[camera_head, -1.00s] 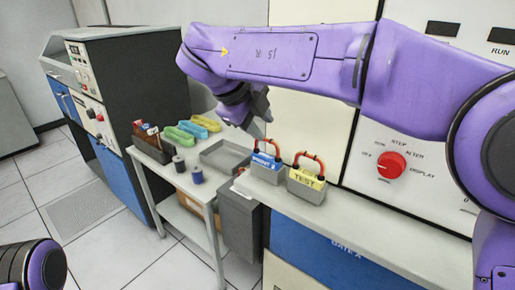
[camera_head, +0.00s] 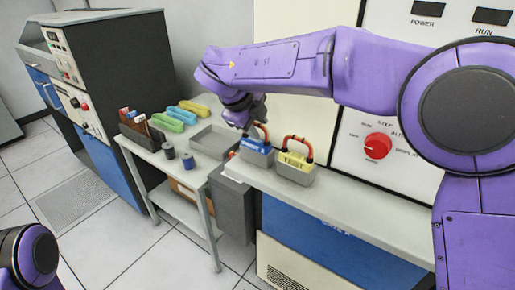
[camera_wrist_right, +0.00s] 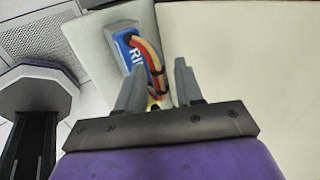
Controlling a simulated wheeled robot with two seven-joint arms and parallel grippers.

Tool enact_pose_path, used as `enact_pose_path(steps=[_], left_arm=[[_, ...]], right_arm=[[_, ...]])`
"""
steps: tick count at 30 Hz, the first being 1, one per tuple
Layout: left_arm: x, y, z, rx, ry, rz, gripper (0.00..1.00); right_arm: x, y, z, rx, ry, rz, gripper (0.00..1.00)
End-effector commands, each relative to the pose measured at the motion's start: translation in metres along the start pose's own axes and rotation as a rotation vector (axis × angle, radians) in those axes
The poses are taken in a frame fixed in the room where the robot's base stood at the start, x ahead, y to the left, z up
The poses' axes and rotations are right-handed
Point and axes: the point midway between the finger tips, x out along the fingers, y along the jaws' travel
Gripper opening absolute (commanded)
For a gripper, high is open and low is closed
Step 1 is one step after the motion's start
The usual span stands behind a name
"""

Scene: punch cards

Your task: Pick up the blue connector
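The blue connector (camera_head: 256,153) stands upright on the grey ledge, a grey block with a blue label and a looped red-orange cable on top. My right gripper (camera_head: 249,124) is just above it, at the upper left of its cable loop. In the right wrist view, the blue connector (camera_wrist_right: 126,46) shows beyond the fingers. Its red and yellow cables run down toward the gap between the fingertips of the right gripper (camera_wrist_right: 158,80). The fingers are apart, and I cannot tell whether they touch the cable. My left gripper is out of view.
A yellow connector (camera_head: 294,164) with a similar cable stands close to the right. A grey tray (camera_head: 214,140), coloured spools and a card box (camera_head: 141,132) are on the side table to the left. A panel with a red knob (camera_head: 377,147) rises behind the ledge (camera_head: 350,197).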

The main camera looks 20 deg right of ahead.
Motion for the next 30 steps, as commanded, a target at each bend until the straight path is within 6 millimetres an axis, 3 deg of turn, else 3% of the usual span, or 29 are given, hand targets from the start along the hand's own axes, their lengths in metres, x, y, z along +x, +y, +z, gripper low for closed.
enact_pose_path(steps=[1, 3, 4, 30], left_arm=[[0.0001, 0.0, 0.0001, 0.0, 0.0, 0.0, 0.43], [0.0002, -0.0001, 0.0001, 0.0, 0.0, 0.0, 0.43], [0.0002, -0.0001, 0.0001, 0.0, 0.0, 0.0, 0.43], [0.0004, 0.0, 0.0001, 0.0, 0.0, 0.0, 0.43]], right_arm=[[0.0, 0.0002, 0.0001, -0.001, 0.0, 0.0, 0.29], [0.0, 0.0004, 0.0002, -0.001, 0.0, 0.0, 0.07], [0.0, 0.0004, 0.0002, -0.001, 0.0, 0.0, 0.0], [0.001, 0.0017, -0.0004, -0.001, 0.004, 0.003, 0.0]])
